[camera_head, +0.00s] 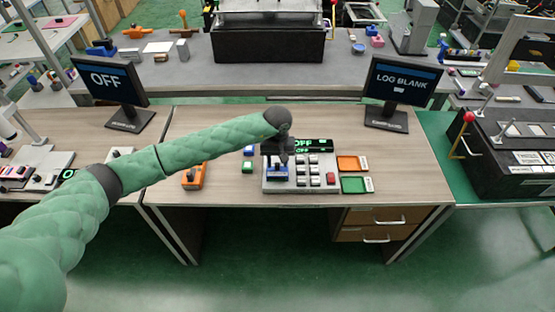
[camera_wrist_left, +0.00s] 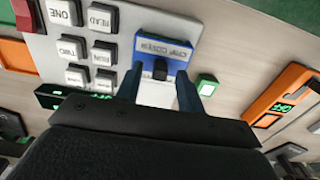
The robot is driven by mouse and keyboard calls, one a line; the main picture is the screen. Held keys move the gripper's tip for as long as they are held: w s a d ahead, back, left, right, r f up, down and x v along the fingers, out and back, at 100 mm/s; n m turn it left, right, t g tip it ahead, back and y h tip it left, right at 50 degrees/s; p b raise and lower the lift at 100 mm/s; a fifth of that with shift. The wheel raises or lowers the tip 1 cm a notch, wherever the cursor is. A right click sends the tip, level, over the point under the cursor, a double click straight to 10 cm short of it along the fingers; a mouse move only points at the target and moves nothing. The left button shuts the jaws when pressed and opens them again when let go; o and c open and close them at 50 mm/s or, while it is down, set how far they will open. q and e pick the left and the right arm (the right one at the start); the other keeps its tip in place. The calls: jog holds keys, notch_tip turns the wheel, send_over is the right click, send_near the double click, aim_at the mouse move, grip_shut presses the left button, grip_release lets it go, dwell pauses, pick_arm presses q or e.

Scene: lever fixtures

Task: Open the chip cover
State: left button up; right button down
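My left gripper (camera_head: 283,155) is over the panel, just behind the cover. In the wrist view, the two fingers of my left gripper (camera_wrist_left: 157,80) are apart, with the dark knob (camera_wrist_left: 160,70) in line with the gap between them. I cannot tell whether they touch the cover. My right gripper is not in view.
The panel (camera_head: 298,187) has several white buttons and a red one (camera_head: 331,179). Orange (camera_head: 352,163) and green (camera_head: 356,185) trays lie at its right. An orange device (camera_head: 194,176) and a small green button box (camera_head: 247,167) stand at its left. Two monitors stand behind.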

pick_arm(q)
jog(key=shift+f, duration=0.35)
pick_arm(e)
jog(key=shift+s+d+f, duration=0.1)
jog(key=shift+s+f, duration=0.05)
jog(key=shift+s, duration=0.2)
pick_arm(q)
grip_shut()
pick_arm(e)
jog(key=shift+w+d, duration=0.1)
